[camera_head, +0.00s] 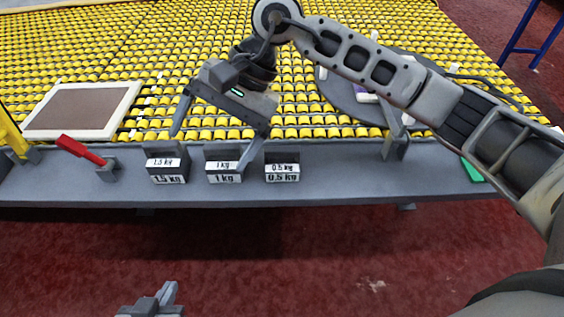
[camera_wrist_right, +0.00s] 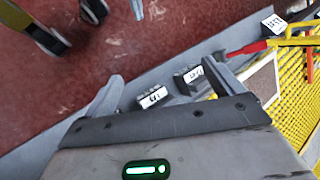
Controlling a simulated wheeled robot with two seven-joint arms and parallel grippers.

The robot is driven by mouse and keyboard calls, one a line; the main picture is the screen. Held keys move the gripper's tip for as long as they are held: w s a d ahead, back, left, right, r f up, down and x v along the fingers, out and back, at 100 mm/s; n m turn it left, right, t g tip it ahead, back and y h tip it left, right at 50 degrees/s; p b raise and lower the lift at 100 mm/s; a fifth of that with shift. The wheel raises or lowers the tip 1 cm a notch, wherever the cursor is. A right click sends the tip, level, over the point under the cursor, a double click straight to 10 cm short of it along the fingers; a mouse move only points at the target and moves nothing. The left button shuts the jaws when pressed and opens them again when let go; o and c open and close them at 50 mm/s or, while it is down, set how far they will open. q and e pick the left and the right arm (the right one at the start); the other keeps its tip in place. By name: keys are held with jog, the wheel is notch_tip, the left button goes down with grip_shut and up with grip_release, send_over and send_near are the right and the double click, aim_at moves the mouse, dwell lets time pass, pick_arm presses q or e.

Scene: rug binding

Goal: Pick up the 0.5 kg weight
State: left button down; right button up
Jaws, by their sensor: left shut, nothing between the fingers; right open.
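The 0.5 kg weight (camera_head: 282,172) is a dark block with white labels, rightmost of the three weights on the grey front ledge in the head view. My right gripper (camera_head: 210,152) is open above the ledge, left of the 0.5 kg weight, with one finger reaching down near the 1 kg weight (camera_head: 223,172). In the right wrist view, two labelled weights show beyond my open fingers (camera_wrist_right: 165,72); the 0.5 kg weight cannot be made out there. My left gripper (camera_head: 152,303) is shut and empty at the bottom edge, well below the ledge.
The 1.5 kg weight (camera_head: 167,171) stands left of the 1 kg weight. A red lever (camera_head: 82,150) stands further left. A framed brown panel (camera_head: 84,110) lies on the yellow roller table (camera_head: 180,40). A green item (camera_head: 472,170) lies at the ledge's right.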

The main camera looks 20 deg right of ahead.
aim_at(282, 148)
jog(key=w+d+r+n+t+h, duration=0.1)
jog(key=w+d+h, duration=0.25)
jog(key=d, duration=0.25)
jog(key=w+d+n+t+h, duration=0.1)
jog(key=w+d+h, duration=0.1)
jog(key=d+h, duration=0.35)
jog(key=shift+y, duration=0.9)
jog(key=f, duration=0.6)
jog(key=d+f+p, duration=0.1)
jog(key=f, duration=0.2)
jog(key=shift+s+d, duration=0.1)
jog(key=shift+s, duration=0.2)
jog(key=shift+a+f+p, duration=0.2)
jog(key=shift+f+p, duration=0.6)
jog(key=shift+f, duration=2.3)
jog(key=shift+w+r, duration=0.1)
jog(key=c, duration=1.4)
